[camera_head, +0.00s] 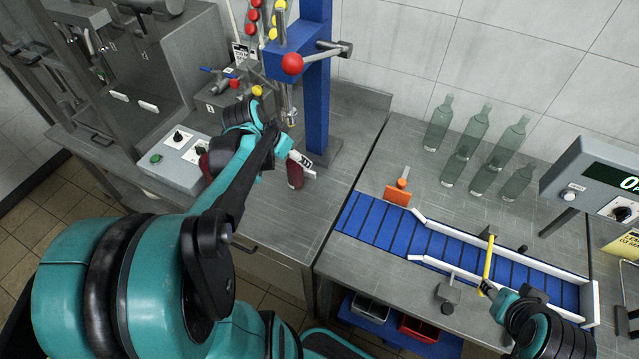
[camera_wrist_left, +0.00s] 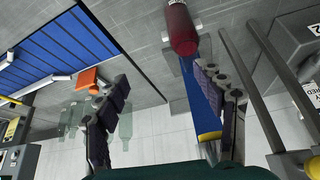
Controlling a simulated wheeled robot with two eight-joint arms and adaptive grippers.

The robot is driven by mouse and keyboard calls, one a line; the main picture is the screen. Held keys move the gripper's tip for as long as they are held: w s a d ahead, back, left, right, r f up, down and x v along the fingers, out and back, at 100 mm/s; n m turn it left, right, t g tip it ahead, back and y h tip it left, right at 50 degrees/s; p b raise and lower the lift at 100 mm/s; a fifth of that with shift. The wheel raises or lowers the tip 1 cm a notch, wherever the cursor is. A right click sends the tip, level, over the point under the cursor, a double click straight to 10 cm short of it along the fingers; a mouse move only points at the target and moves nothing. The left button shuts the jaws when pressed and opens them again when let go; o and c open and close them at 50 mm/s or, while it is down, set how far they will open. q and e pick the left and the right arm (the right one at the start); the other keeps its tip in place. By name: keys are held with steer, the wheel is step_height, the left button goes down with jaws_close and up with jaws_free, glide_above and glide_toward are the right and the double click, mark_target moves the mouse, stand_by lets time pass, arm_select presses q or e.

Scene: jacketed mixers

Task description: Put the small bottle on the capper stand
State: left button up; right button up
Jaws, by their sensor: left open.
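The small bottle, dark red (camera_head: 295,175), stands at the foot of the capper stand, a blue column (camera_head: 316,85) with a red-knobbed lever. In the left wrist view the bottle (camera_wrist_left: 181,28) shows at the top, beyond the fingertips and apart from them. I cannot tell whether it rests on the stand's base or on the bench. My left gripper (camera_wrist_left: 165,85) is open and empty; in the head view it (camera_head: 290,152) is just behind the bottle, its fingers partly hidden by the arm. My right gripper (camera_head: 492,288) is at the lower right, near the conveyor, its fingers unclear.
A blue conveyor (camera_head: 400,238) with white rails and an orange paddle (camera_head: 398,195) crosses the right bench. Several clear green bottles (camera_head: 474,130) stand behind it. A grey control box (camera_head: 178,158) sits left of the stand. A display unit (camera_head: 600,185) is at the far right.

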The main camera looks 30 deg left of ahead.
arm_select(q)
steer(key=s+d+r, duration=0.1)
steer(key=s+d, duration=0.3)
steer(key=d, duration=0.6)
steer(key=s+d+r+t, duration=0.1)
steer(key=s+d, duration=0.4)
steer(key=d, duration=0.5)
steer(key=shift+d+n, duration=0.15)
steer(key=shift+n, duration=0.25)
steer(key=shift+f, duration=0.1)
